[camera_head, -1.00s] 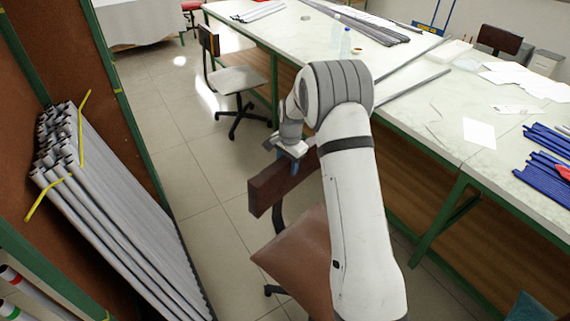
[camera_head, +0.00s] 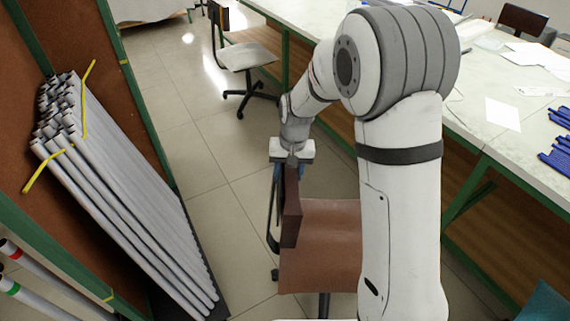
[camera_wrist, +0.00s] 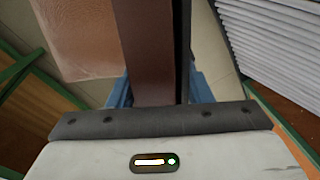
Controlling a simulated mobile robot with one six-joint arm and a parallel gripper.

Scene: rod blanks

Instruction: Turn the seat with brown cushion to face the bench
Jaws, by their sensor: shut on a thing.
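The seat with the brown cushion (camera_head: 322,240) stands on the floor in the lower middle of the head view, partly hidden by my arm. Its brown backrest (camera_head: 291,208) is on the left side of the cushion, seen nearly edge-on, so the seat's open side points right, where the bench (camera_head: 470,125) runs. My gripper (camera_head: 288,166) is shut on the top of the backrest. In the wrist view the blue fingers stand on both sides of the backrest (camera_wrist: 147,50), with the cushion (camera_wrist: 78,38) to the left.
A rack of grey rods (camera_head: 120,200) with yellow straps stands left of the seat, with clear tiled floor between. Another chair (camera_head: 245,57) with a pale seat stands at the back by the bench. Blue rods and papers lie on the bench.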

